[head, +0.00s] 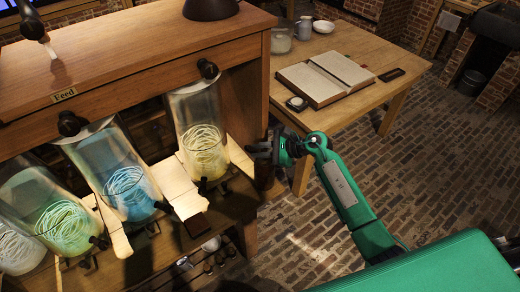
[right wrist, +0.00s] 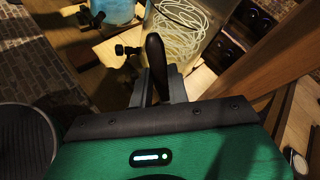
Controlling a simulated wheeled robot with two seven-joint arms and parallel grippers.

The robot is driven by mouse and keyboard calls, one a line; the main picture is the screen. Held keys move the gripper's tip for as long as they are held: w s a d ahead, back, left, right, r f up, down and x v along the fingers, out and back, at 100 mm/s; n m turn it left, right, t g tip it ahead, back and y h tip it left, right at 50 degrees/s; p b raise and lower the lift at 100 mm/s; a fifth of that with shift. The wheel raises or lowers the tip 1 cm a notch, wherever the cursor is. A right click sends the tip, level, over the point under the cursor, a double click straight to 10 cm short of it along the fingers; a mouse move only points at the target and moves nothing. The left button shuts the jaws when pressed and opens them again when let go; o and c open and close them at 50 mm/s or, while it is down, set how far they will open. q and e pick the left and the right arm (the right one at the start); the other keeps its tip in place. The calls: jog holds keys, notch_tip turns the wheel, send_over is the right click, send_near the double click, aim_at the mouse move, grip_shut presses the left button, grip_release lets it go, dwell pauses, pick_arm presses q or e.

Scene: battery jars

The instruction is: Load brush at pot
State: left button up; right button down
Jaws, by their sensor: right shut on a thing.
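My right gripper (head: 264,150) is beside the right end of the wooden cabinet, just right of the yellow-coil jar. It is shut on a dark, smooth, rounded handle, which fits the brush (right wrist: 155,62) and stands up between the fingers in the right wrist view. Its bristles cannot be made out. I cannot tell which vessel is the pot; a grey mug (head: 303,28) and a white bowl (head: 323,27) stand on the back table. My left gripper is not in view.
Tilted glass jars with yellow (head: 203,140), blue (head: 125,180) and green (head: 55,215) coils sit in the wooden cabinet (head: 150,60), with black knobs around them. The table (head: 365,55) behind holds an open book (head: 326,78). Brick floor (head: 440,140) is clear at right.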

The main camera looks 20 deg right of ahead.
jog(key=shift+f+b, duration=0.65)
jog(key=shift+b, duration=0.1)
dwell(1.0)
jog(key=shift+f+b, duration=0.15)
jog(key=shift+b, duration=0.25)
dwell(1.7)
jog(key=shift+r+p, duration=0.5)
jog(key=shift+r, duration=0.35)
jog(key=shift+r+p, duration=1.1)
jog(key=shift+r, duration=1.7)
